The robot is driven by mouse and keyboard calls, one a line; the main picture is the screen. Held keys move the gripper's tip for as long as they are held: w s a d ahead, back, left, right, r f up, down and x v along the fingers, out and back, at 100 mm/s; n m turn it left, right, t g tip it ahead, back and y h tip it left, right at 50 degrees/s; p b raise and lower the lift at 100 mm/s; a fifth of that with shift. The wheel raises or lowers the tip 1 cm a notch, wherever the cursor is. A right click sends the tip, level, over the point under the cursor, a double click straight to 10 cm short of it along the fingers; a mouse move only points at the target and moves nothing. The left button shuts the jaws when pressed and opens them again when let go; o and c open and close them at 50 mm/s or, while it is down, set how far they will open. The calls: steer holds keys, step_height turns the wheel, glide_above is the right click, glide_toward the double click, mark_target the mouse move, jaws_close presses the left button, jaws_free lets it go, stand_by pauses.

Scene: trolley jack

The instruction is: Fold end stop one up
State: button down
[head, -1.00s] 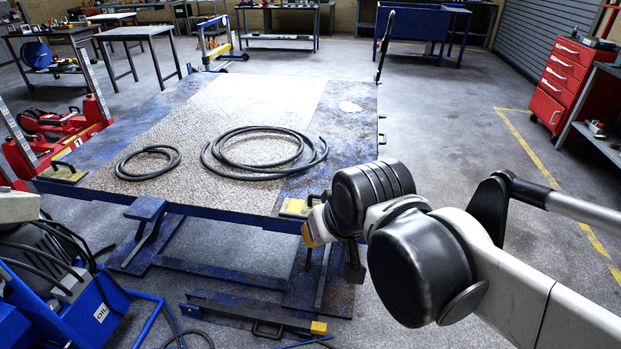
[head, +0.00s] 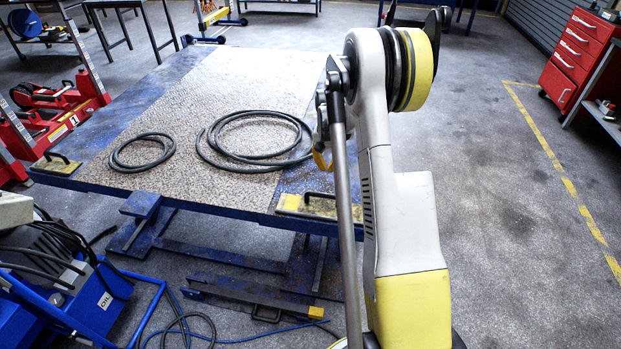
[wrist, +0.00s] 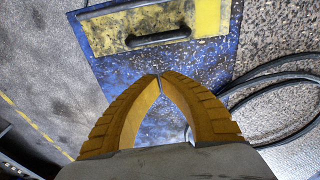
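The blue lift platform (head: 205,190) has two yellow end stops at its near corners, both lying flat. The left end stop (head: 50,168) and the right end stop (head: 290,203) each carry a black handle. I cannot tell which is number one. The right one also shows at the top of the wrist view (wrist: 110,35), with its dark handle (wrist: 158,39) across it. My gripper (wrist: 160,77) has its yellow fingertips together with nothing between them, above the blue surface beside that end stop. In the head view my gripper (head: 320,158) is mostly hidden behind my arm.
Two black hoses (head: 255,140) lie coiled on the platform, one close to my gripper. A blue oil unit (head: 75,290) with cables stands at the near left. A red cabinet (head: 575,60) is at the far right. The floor right of my arm is clear.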

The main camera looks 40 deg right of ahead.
mark_target(325, 200)
steer(key=f+b, duration=0.1)
steer(key=f, duration=0.3)
steer(key=d+f+b, duration=0.1)
steer(key=f, duration=0.3)
steer(key=w+f+b, duration=0.1)
steer(key=f+b, duration=0.1)
steer(key=f, duration=0.2)
steer(key=shift+d+f, duration=0.3)
steer(key=shift+d, duration=0.1)
steer(key=s+a+r, duration=0.1)
steer(key=s+a+r+b, duration=0.1)
steer(key=shift+s+a+r, duration=0.1)
steer(key=shift+a+r, duration=0.1)
steer(key=shift+r, duration=0.15)
steer(key=shift+a+r, duration=0.1)
steer(key=shift+r, duration=0.1)
